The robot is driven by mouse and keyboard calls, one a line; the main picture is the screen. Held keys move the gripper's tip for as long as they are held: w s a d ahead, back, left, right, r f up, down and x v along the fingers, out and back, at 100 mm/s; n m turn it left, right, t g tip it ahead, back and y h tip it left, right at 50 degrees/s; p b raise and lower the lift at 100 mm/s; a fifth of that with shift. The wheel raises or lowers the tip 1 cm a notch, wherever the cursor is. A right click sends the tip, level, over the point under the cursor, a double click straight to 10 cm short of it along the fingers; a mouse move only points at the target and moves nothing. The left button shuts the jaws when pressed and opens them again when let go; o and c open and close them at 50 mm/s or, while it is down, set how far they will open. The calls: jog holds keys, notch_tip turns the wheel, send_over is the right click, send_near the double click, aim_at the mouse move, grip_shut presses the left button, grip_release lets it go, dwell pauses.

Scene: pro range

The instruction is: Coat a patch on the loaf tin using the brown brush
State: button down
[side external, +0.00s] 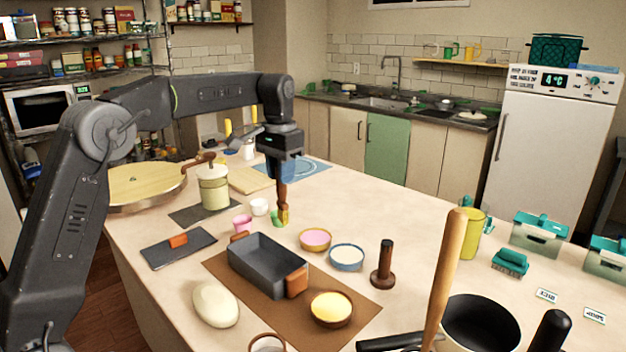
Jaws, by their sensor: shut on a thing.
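The loaf tin (262,272) is dark grey with orange-brown grips at its ends. It stands empty on a brown mat (220,265) on the worktop. My gripper (282,180) points down behind the tin and is shut on the brown brush (282,197). Whether the brush touches the worktop or that item I cannot tell. The brush is apart from the tin in the picture. My gripper hides the brush's top.
Bowls with pink (315,238), white (347,257) and yellow (331,307) contents stand right of the tin. A dough lump (214,304) lies front left. A dark wooden-handled tool (383,268) stands right. A pink cup (242,224) and a canister (214,190) stand left of the brush.

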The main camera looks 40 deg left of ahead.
jog(key=s+a, duration=0.4)
jog(key=a, duration=0.4)
jog(key=shift+f, duration=6.3)
jog(key=shift+d, duration=5.75)
jog(key=shift+a, duration=5.55)
notch_tip(320, 180, up, 8)
jog(key=shift+f, duration=0.25)
jog(key=shift+s+a+f, duration=0.1)
jog(key=shift+f, duration=0.05)
